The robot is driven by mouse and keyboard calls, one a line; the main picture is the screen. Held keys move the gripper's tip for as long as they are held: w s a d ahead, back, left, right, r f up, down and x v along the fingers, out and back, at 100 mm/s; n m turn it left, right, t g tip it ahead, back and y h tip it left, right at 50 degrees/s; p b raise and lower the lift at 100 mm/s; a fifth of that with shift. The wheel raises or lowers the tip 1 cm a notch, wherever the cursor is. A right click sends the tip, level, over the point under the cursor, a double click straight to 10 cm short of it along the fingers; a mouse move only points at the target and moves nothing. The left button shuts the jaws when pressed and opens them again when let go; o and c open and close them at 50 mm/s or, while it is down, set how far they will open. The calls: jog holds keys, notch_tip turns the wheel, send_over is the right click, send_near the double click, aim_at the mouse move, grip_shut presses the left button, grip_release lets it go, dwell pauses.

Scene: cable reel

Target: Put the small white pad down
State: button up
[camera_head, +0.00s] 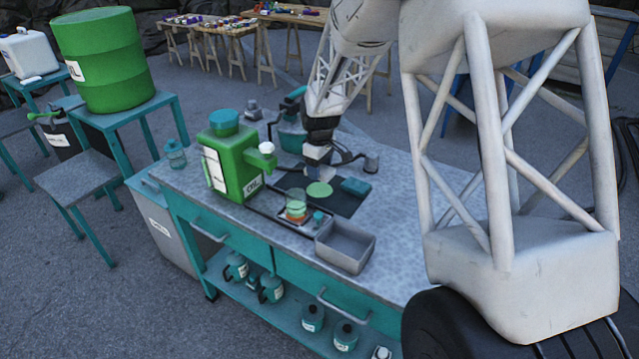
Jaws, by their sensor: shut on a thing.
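My gripper (318,166) points down over the workbench, above the dark mat (345,207). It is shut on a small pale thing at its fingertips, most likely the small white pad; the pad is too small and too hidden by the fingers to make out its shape. A round light-green disc (319,190) lies on the mat just below and in front of the gripper. A teal block or cloth (355,187) lies on the mat to the right. I cannot tell whether the held thing touches anything below it.
A green oil can (232,165) stands left of the gripper. A glass with green and orange contents (296,206) and a grey open tray (345,246) sit toward the front edge. A teal container (292,138) stands behind. The bench's right part (400,240) looks clear.

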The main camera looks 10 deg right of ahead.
aim_at(320, 190)
jog(key=shift+f, duration=1.05)
jog(key=shift+f, duration=1.85)
jog(key=shift+f, duration=0.1)
jog(key=o, duration=0.9)
notch_tip(320, 190, up, 12)
jog(key=shift+r, duration=0.1)
jog(key=shift+r, duration=0.1)
